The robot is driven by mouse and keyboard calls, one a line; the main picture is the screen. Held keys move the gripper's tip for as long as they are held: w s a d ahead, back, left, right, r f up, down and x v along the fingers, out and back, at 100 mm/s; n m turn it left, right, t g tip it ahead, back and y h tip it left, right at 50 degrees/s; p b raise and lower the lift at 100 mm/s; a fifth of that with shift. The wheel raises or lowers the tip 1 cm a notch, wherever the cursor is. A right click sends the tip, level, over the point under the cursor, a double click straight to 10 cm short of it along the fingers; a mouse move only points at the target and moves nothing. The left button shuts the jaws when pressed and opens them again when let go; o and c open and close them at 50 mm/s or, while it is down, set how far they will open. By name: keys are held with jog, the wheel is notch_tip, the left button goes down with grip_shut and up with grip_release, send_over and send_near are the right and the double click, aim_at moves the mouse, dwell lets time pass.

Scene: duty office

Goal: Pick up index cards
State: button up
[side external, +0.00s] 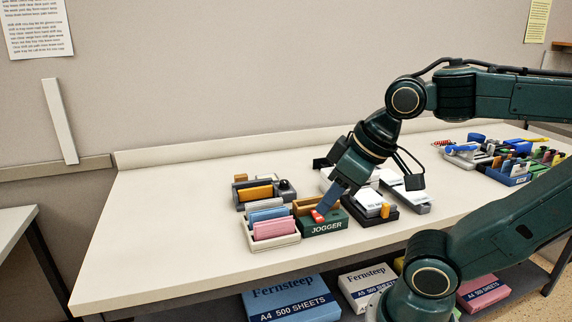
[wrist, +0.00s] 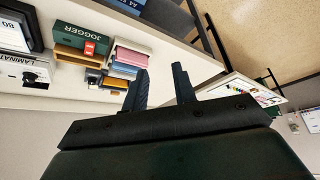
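Stacks of pink and blue index cards (side external: 275,230) stand on edge in a cream tray (side external: 272,246) at the front left of the desk group. The cards also show in the wrist view (wrist: 131,57), left of my fingers. The exact height of the fingertips over the desk cannot be told.
A dark tray with an orange block (side external: 258,192) sits behind the cards. A black-based device with white paper (side external: 370,206) stands right of the jogger. Pens and a blue bin (side external: 507,173) are farther right. The desk's left part (side external: 170,220) is clear.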

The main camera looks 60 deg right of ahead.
jog(key=n+g+y, duration=0.2)
jog(key=n+y, duration=0.1)
jog(key=n, duration=0.6)
send_near(275, 220)
jog(key=r, duration=0.1)
jog(key=d+r, duration=0.1)
jog(key=shift+d+r, duration=0.15)
jog(key=shift+r, duration=0.25)
jog(key=shift+x, duration=4.35)
jog(key=shift+s, duration=0.2)
jog(key=shift+f, duration=0.1)
jog(key=f, duration=0.1)
jog(key=a+f, duration=0.1)
jog(key=f, duration=0.1)
jog(key=shift+w+a+g, duration=0.2)
jog(key=shift+g, duration=0.1)
jog(key=shift+x, duration=0.85)
